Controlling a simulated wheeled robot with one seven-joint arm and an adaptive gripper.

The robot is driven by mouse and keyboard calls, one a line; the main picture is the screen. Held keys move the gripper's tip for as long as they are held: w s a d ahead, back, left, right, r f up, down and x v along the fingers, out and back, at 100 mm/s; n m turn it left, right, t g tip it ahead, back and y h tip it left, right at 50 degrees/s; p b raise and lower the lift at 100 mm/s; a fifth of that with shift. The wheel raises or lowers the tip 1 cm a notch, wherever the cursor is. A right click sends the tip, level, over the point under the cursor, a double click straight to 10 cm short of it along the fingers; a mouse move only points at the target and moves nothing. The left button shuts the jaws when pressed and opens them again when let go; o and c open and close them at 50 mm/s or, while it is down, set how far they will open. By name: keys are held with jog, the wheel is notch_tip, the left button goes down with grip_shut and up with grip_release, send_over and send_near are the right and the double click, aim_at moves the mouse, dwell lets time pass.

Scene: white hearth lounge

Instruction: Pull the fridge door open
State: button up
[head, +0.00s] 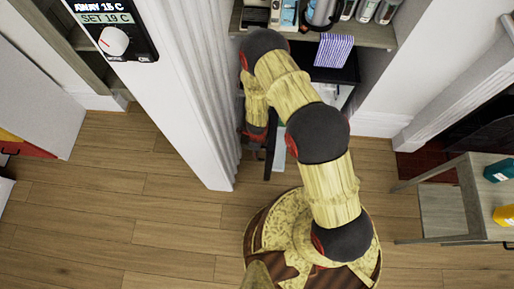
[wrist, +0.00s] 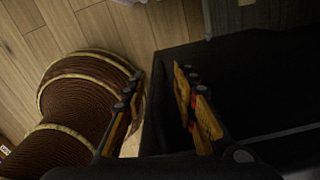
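The fridge is a dark unit (head: 345,72) in the recess under the shelf in the head view, partly hidden by my arm and a striped cloth. In the wrist view a dark panel (wrist: 250,75) fills the right side, with its edge running between my fingers. I cannot tell for sure whether this is the door or how far it stands open. My gripper (wrist: 160,78) has its fingers apart, one on either side of that edge, with a visible gap. Whether either finger touches the panel is unclear. In the head view the gripper is mostly hidden by my arm.
A shelf (head: 375,35) with bottles and a kettle (head: 322,12) is above the recess, with a striped cloth (head: 334,50) hanging from it. A white wall end (head: 190,100) stands left of my arm. A side table (head: 480,195) is at right. The wooden floor (head: 120,220) at left is clear.

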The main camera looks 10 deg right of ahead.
jog(key=shift+r, duration=3.45)
